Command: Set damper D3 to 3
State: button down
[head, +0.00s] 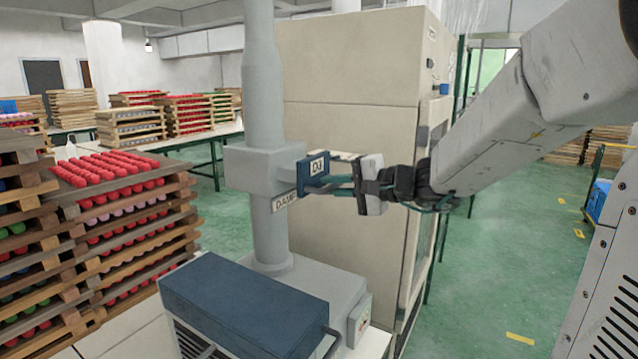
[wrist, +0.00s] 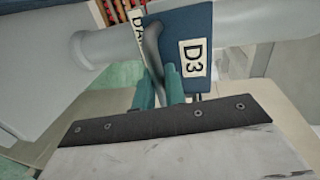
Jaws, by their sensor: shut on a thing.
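Damper D3 is a grey duct box (head: 262,168) on a vertical pipe, with a dark blue plate (head: 306,172) labelled D3 on its right side. The D3 label also shows in the wrist view (wrist: 193,60). My gripper (head: 338,187) reaches in from the right at the plate. In the wrist view its two green fingers (wrist: 160,88) are shut on a thin grey lever (wrist: 154,55) beside the blue plate. A second label (head: 284,201), partly hidden, starts with "DAM". No scale numbers are readable, so the lever's setting cannot be told.
A grey unit with a blue cover (head: 250,305) stands below the pipe. A large beige cabinet (head: 350,70) stands close behind my gripper. Wooden racks of red balls (head: 110,170) are at the left. Green floor (head: 500,260) is open at the right.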

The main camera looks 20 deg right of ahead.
jog(key=shift+s+d, duration=0.15)
jog(key=shift+s, duration=0.05)
jog(key=c, duration=1.5)
grip_release()
jog(key=shift+c, duration=0.2)
jog(key=v, duration=0.7)
jog(key=shift+s+d, duration=0.25)
jog(key=shift+s, duration=0.05)
